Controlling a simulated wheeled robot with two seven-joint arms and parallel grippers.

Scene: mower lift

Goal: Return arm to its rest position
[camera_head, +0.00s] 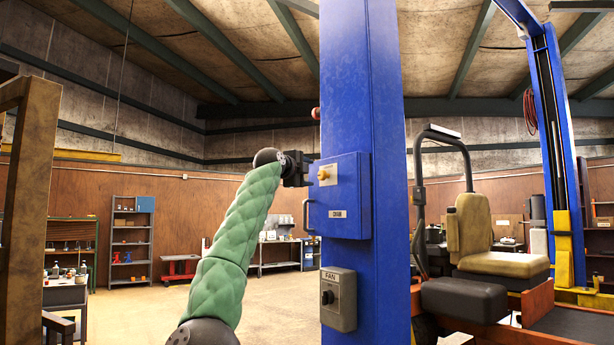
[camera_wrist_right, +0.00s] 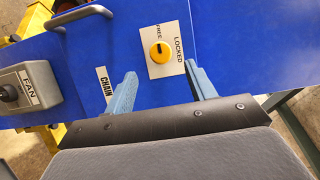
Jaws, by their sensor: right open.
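My right arm, in a green quilted sleeve, reaches up from the bottom of the head view. Its right gripper (camera_head: 304,169) is beside the blue control box (camera_head: 340,208) on the lift column. In the wrist view the right gripper (camera_wrist_right: 163,84) is open, its two blue-grey fingers apart with nothing between them. A yellow knob (camera_wrist_right: 160,52) on a white FREE/LOCKED plate lies just beyond the fingertips. The knob also shows in the head view (camera_head: 323,174). I cannot tell its exact setting. My left gripper is not in view.
The blue column (camera_head: 362,90) stands close in front. A grey FAN switch box (camera_head: 338,300) is below the control box, which has a side handle (camera_head: 307,217). A mower with a tan seat (camera_head: 474,228) stands at right. Open floor lies behind at left.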

